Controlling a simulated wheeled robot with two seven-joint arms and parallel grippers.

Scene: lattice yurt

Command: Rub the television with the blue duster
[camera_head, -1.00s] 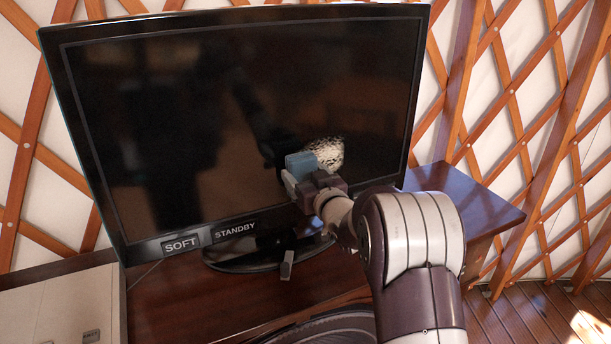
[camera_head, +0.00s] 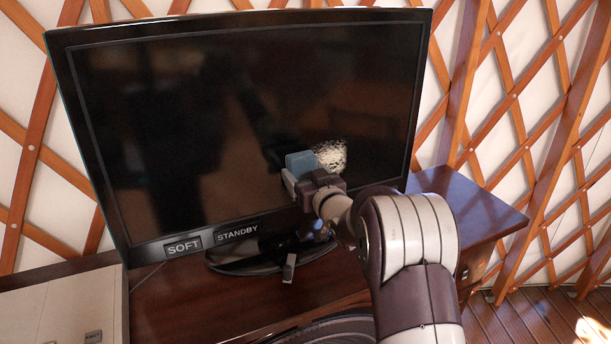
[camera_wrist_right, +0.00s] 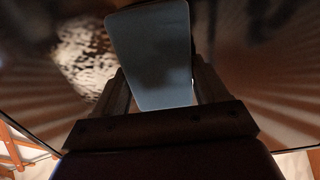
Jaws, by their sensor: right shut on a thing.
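The television (camera_head: 220,110) is a wide black flat screen on a stand, with labels SOFT and STANDBY on its lower bezel. My right gripper (camera_head: 298,180) is at the lower right part of the screen, shut on the blue duster (camera_head: 302,162). In the right wrist view the duster (camera_wrist_right: 152,55) is a flat grey-blue block between the two fingers, up against or very near the screen; exact contact cannot be told. A pale speckled patch (camera_head: 331,155) shows on the screen just right of the duster. My left gripper is not in view.
The television stands on a dark wooden cabinet (camera_head: 465,205), whose top is bare at the right. A pale box-like unit (camera_head: 60,310) is at the lower left. A wooden lattice wall (camera_head: 540,110) is behind.

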